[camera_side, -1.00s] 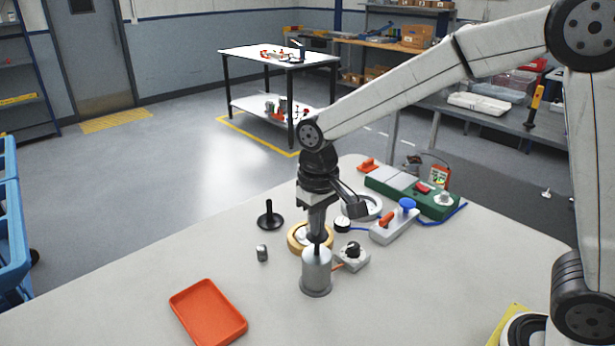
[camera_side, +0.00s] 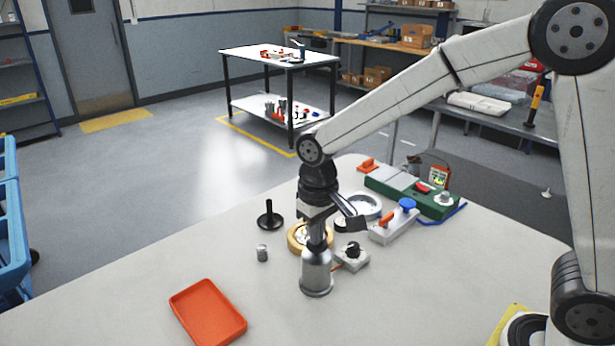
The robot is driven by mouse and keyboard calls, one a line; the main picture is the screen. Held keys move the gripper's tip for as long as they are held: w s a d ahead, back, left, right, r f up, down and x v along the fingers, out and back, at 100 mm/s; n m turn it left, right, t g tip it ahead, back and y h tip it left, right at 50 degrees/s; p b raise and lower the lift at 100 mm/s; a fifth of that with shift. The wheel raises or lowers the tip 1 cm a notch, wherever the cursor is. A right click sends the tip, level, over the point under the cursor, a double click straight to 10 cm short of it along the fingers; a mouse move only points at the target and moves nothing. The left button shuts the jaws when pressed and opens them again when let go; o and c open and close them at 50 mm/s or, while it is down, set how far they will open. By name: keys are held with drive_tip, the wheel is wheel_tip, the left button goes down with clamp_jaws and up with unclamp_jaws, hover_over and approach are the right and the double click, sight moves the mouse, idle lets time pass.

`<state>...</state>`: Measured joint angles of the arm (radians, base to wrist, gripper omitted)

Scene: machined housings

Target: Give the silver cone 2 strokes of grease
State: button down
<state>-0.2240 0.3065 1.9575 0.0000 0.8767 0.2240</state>
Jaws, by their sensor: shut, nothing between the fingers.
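A silver, bottle-like body with a tapered upper part and a wider round foot, which I take to be the silver cone (camera_side: 316,274), stands upright near the middle of the table. My gripper (camera_side: 317,243) points straight down over its top. The fingers are shut with nothing held, and their tips are at or just above the cone's top. I cannot tell whether they touch it. A gold ring-shaped dish (camera_side: 294,240) with pale contents sits just behind, partly hidden by my gripper. I cannot tell whether it holds the grease.
A small grey cylinder (camera_side: 262,253) and a black spindle on a disc (camera_side: 269,220) stand to the left. A grey block with a black knob (camera_side: 352,257) stands close on the right. An orange tray (camera_side: 208,313) lies front left. The front middle of the table is clear.

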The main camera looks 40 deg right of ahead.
drive_tip(key=shift+r, duration=2.25)
drive_tip(key=shift+f, duration=0.4)
drive_tip(key=shift+f, duration=0.35)
drive_tip(key=shift+f, duration=0.35)
